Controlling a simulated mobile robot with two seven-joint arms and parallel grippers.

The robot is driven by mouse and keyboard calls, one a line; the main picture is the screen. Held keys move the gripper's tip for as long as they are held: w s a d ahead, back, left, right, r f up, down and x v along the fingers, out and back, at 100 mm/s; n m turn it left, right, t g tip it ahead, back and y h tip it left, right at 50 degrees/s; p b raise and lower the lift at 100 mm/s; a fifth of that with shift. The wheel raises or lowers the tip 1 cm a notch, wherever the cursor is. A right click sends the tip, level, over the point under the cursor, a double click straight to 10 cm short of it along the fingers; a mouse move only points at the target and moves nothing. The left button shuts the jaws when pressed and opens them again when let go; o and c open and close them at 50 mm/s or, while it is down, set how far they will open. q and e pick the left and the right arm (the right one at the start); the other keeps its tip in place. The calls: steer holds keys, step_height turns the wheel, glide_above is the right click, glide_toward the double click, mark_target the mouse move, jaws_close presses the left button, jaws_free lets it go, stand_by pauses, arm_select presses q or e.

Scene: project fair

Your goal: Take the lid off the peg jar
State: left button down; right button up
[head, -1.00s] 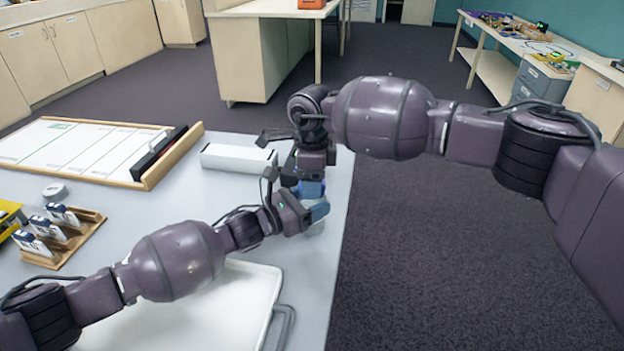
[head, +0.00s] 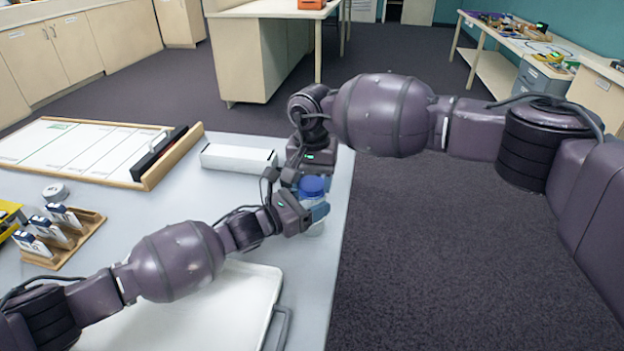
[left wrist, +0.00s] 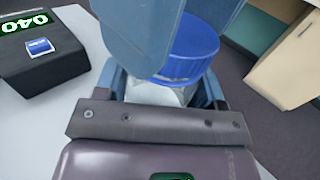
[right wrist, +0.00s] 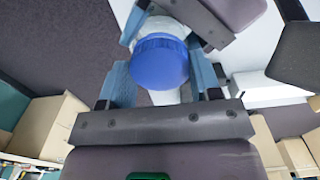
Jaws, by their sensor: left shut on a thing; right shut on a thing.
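The peg jar's blue lid (head: 312,187) shows near the table's right edge in the head view, between my two grippers. It also shows in the left wrist view (left wrist: 190,50) and in the right wrist view (right wrist: 160,62). The pale, clear jar body (head: 315,229) is mostly hidden by my left gripper (head: 318,211), which is shut on it below the lid. My right gripper (right wrist: 162,85) is shut on the lid, with one blue finger on each side. The lid sits at the jar's top; I cannot tell whether there is a gap.
A white box (head: 238,158) lies just left of the grippers. A white tray (head: 255,285) lies in front, under my left arm. A wooden card rack (head: 85,232) and a framed board (head: 80,150) are at left. A black display device (left wrist: 40,65) stands near the jar.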

mark_target(312, 183)
steer(key=n, duration=0.4)
steer(key=shift+n, duration=0.3)
steer(key=shift+r, duration=0.2)
steer(key=shift+r, duration=0.35)
steer(key=shift+r, duration=0.35)
steer(key=shift+r, duration=0.25)
steer(key=shift+r, duration=0.1)
steer(key=shift+r, duration=1.9)
arm_select(q)
steer(key=shift+c, duration=0.7)
jaws_free()
